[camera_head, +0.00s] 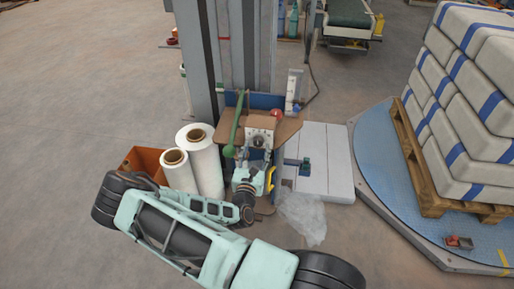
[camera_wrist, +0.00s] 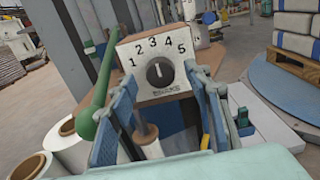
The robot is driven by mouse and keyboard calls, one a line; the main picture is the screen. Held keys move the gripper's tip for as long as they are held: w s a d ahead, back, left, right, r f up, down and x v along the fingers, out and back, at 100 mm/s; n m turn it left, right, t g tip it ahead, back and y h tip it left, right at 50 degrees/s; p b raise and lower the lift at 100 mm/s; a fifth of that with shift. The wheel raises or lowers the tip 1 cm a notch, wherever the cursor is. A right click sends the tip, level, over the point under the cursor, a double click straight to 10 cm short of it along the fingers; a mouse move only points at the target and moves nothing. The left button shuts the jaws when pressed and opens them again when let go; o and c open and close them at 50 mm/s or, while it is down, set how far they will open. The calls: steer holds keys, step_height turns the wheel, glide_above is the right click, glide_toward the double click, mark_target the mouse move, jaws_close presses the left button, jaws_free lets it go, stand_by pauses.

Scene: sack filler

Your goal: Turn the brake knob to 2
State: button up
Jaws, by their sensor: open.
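The brake knob (camera_wrist: 160,71) is a round black dial on a pale panel (camera_wrist: 143,92) marked 1 to 5, facing me in the wrist view. Its white mark points nearly straight up, seemingly close to 3. In the head view the panel (camera_head: 260,132) stands on the brown shelf, and the knob (camera_head: 258,141) is small there. My gripper (camera_wrist: 162,79) is open, its two blue fingers on either side of the lower panel in the wrist view. I see no finger touching the knob. In the head view my gripper (camera_head: 254,168) is just in front of the panel.
A green lever (camera_wrist: 97,93) slants up close on the left of the panel. A red button (camera_head: 277,113) sits behind it on the brown shelf (camera_head: 288,128). White film rolls (camera_head: 205,165) stand left. A pallet of sacks (camera_head: 450,205) is on the right.

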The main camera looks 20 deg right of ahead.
steer(key=shift+x, duration=0.95)
steer(key=c, duration=1.1)
steer(key=shift+c, duration=0.2)
